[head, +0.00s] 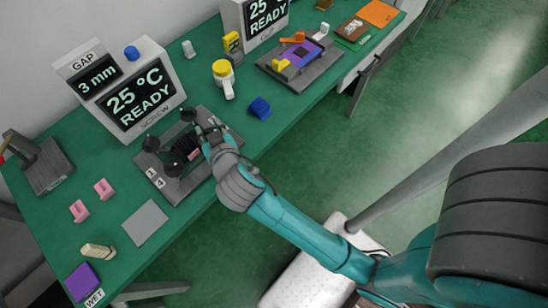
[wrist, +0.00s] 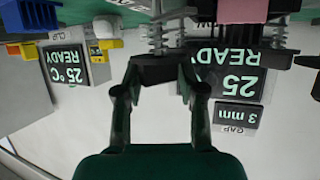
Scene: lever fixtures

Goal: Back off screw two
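The grey screw fixture (head: 181,187) stands on the green bench in front of the "SCREW" display. Plates marked 1 and 4 show on its near left side. Black knobs show at its back left (head: 152,143), back right (head: 188,114) and front left (head: 172,169). I cannot read which one is number two. My gripper (head: 208,138) is over the fixture's right side and hides part of it. In the wrist view my gripper (wrist: 161,84) has its two fingers spread on either side of a black block (wrist: 165,69). I cannot tell if they grip it. Springs (wrist: 155,36) stand beyond.
The display (head: 142,96) reads 25 °C READY, with a 3 mm GAP sign. A blue ribbed piece (head: 260,108) lies right of the fixture. Pink pieces (head: 80,211) and a grey plate (head: 145,222) lie left. A clip fixture (head: 300,73) stands further right.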

